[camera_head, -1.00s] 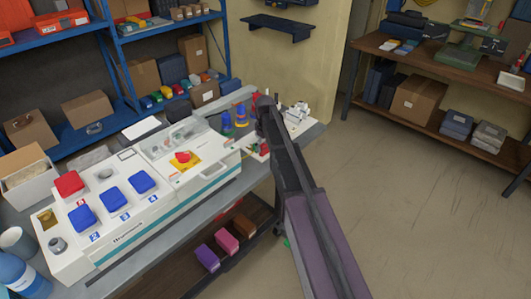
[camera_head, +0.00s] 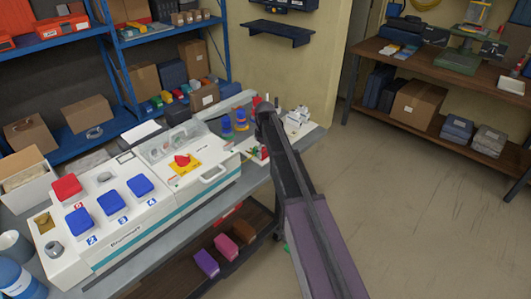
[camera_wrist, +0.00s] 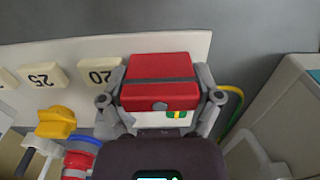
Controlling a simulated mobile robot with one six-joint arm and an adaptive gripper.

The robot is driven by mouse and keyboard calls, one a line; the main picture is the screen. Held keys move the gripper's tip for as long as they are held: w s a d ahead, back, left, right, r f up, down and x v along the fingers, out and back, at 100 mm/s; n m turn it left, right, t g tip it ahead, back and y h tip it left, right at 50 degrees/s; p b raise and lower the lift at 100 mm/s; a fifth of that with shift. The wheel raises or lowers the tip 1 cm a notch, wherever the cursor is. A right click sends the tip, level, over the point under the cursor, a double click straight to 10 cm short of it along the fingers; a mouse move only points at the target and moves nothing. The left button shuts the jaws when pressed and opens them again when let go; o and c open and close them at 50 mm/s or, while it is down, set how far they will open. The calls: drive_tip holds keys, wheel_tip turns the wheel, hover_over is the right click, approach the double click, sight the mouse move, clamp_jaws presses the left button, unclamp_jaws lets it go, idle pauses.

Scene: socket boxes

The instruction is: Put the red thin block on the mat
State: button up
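A red block (camera_wrist: 160,82) shows in the wrist view, with a dark line across it and a grey round spot on its near edge. My gripper (camera_wrist: 161,88) has one grey finger along each side of it, and both appear to touch it. The gripper looks shut on the block. In the head view my arm covers the gripper's end, and the block cannot be made out for sure there. I cannot pick out a mat in either view.
A white machine (camera_head: 125,215) with blue and red caps fills the bench's left part. A red-blue stack (camera_head: 241,119) stands near my arm. The wrist view shows a white strip with number tiles (camera_wrist: 101,72) and a yellow part (camera_wrist: 56,122). Blue shelves (camera_head: 120,70) stand behind.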

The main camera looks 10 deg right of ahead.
drive_tip(key=c, duration=0.5)
drive_tip(key=shift+o, duration=0.2)
drive_tip(key=shift+r, duration=0.15)
wheel_tip(320, 180, up, 4)
drive_tip(key=p, duration=0.4)
drive_tip(key=s+p, duration=0.1)
drive_tip(key=s, duration=1.5)
drive_tip(key=shift+r, duration=0.35)
